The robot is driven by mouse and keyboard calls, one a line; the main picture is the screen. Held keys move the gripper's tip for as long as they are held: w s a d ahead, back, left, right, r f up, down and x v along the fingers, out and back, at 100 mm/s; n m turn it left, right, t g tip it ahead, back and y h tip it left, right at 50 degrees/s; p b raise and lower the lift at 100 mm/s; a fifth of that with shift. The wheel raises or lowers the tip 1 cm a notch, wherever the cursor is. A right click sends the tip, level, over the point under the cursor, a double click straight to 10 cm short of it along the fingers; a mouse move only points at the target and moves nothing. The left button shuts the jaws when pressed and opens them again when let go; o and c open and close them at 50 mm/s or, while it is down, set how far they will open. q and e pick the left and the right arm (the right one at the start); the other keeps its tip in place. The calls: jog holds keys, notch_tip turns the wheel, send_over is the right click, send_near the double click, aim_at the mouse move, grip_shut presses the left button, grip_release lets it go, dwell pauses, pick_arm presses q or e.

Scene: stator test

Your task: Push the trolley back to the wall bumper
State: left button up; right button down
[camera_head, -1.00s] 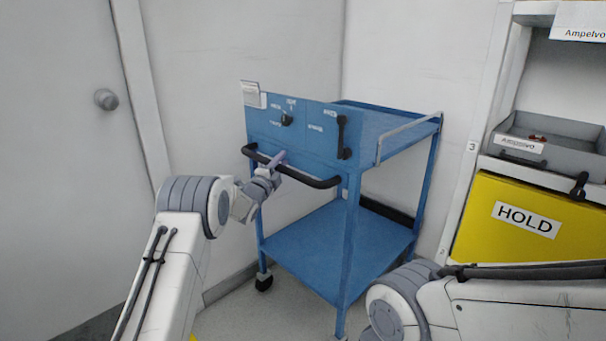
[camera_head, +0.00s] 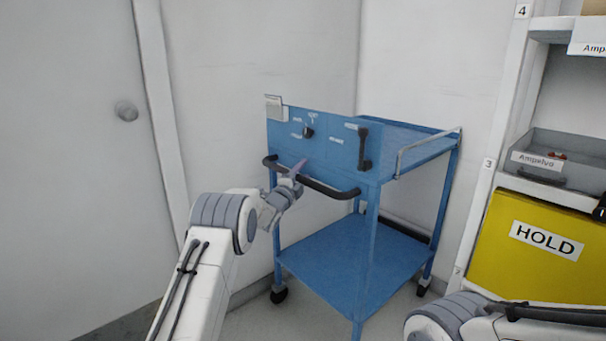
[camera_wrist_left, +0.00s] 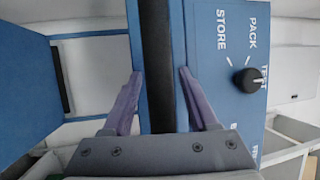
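The blue trolley (camera_head: 345,265) stands near the wall corner, with a black push handle (camera_head: 330,190) across its front panel. My left gripper (camera_head: 296,174) is at the handle's left part. In the left wrist view the two purple fingers (camera_wrist_left: 160,85) are apart, one on each side of the handle (camera_wrist_left: 158,40), with a narrow gap showing at the right finger. A dark bar (camera_head: 408,231) low behind the trolley, by the wall, may be the bumper; it is partly hidden, and I cannot tell whether the trolley touches it. My right gripper is out of view.
A shelf rack stands at the right with a grey bin (camera_head: 560,158) and a yellow HOLD panel (camera_head: 525,250). A door with a round knob (camera_head: 126,111) is at the left. My right arm lies at the lower right. Little floor shows around the trolley.

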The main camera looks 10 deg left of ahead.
pick_arm(q)
jog(key=shift+a, duration=0.1)
jog(key=p+v, duration=0.1)
jog(key=v, duration=0.9)
jog(key=shift+s, duration=0.3)
